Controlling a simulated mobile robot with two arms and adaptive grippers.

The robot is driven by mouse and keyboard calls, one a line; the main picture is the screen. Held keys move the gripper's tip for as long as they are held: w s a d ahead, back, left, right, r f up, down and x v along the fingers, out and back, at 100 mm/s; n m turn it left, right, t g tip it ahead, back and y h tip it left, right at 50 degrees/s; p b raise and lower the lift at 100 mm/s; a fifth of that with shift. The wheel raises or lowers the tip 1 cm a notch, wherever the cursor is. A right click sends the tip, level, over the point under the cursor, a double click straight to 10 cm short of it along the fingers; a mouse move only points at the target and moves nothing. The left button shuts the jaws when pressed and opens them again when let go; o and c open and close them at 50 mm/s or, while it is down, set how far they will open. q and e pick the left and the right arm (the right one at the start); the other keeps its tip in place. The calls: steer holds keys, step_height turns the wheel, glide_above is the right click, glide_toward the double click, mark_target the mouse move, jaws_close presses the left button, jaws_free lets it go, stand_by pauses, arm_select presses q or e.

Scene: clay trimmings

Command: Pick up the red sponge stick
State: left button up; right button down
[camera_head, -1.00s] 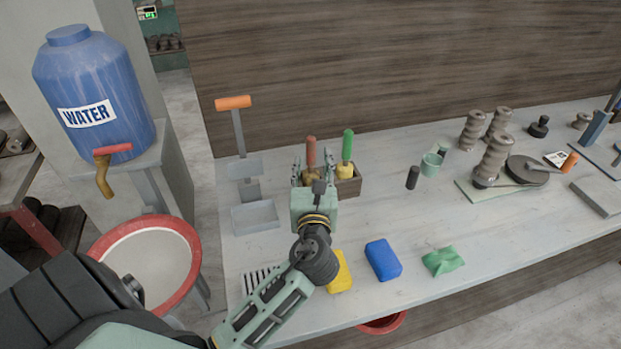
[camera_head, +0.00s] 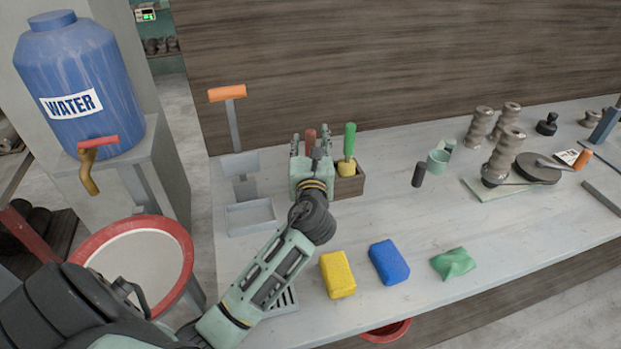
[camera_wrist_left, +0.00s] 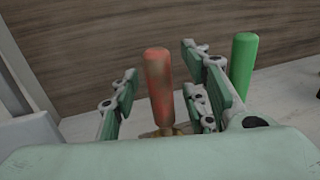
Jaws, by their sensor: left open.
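The red sponge stick (camera_head: 310,136) stands upright at the wooden box (camera_head: 351,185) on the table, with its lower part hidden behind my gripper in the head view. In the left wrist view, its worn red handle (camera_wrist_left: 158,85) stands between the fingers, with part of a yellowish sponge at its foot. My left gripper (camera_head: 311,145) is open around the handle, and a gap shows between the handle and the left finger. A green-handled sponge stick (camera_head: 349,142) stands just right of the gripper, outside the right finger. My right gripper is not in view.
A metal dustpan-like tool (camera_head: 238,160) stands left. A wooden wall is behind.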

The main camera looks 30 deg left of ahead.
arm_select(q)
steer(key=shift+s, duration=0.1)
jaws_close()
stand_by(0.3)
